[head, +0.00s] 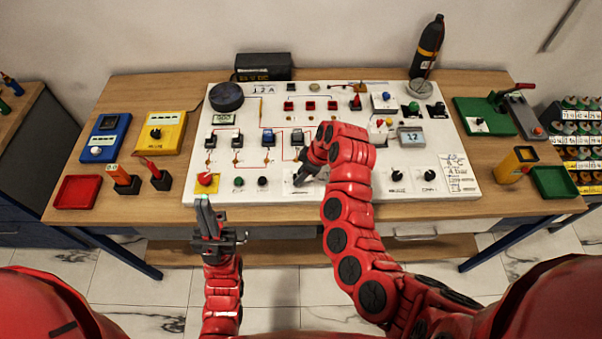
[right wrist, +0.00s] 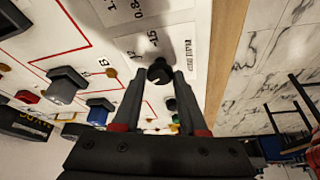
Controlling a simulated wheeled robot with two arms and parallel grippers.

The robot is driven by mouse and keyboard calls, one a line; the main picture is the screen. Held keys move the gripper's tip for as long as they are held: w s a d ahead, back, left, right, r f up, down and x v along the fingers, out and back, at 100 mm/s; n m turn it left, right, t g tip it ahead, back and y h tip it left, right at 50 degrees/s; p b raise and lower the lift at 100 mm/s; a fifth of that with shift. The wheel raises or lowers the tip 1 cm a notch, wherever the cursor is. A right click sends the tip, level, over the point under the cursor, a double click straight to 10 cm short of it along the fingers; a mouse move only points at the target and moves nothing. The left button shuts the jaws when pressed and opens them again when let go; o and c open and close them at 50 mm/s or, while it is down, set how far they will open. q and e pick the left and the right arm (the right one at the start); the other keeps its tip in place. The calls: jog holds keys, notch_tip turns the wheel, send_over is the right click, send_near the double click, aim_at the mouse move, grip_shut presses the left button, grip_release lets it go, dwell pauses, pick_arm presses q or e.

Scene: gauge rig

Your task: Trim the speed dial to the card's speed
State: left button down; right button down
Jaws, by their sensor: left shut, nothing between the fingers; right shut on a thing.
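My right gripper (head: 303,180) reaches down to the front middle of the white panel (head: 345,97). In the right wrist view its fingers (right wrist: 160,80) are shut on a small black dial knob (right wrist: 159,72), with printed scale numbers beside it. In the head view the gripper mostly hides that knob. A white card (head: 458,173) with handwriting lies at the panel's right front; I cannot read it surely. A grey display (head: 411,137) reads about 12. My left gripper (head: 205,205) is shut and empty at the panel's front left edge, just below a red button.
The red button (head: 206,179) sits on a yellow plate. Small black knobs (head: 397,175) stand right of my right arm. Switches and a big black dial (head: 226,97) cover the panel's left. Red (head: 77,192) and green (head: 553,182) trays lie at the bench ends.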

jog(key=m+t+b, duration=0.1)
jog(key=m, duration=0.2)
jog(key=m+t+h+b, duration=0.1)
jog(key=m, duration=0.1)
jog(key=shift+s+a+m, duration=0.15)
jog(key=shift+s+m, duration=0.05)
jog(key=shift+m, duration=0.2)
jog(key=m+h+b, duration=0.1)
jog(key=m, duration=0.1)
jog(key=m+t, duration=0.1)
jog(key=m, duration=0.2)
jog(key=shift+a+h+b, duration=0.1)
jog(key=shift+h+b, duration=0.3)
jog(key=shift+s, duration=0.1)
jog(key=shift+c, duration=2.2)
grip_release()
jog(key=shift+r, duration=0.15)
jog(key=shift+s+r+b, duration=0.15)
jog(key=shift+r+b, duration=0.15)
jog(key=p+v, duration=0.6)
jog(key=v, duration=1)
jog(key=shift+r, duration=0.3)
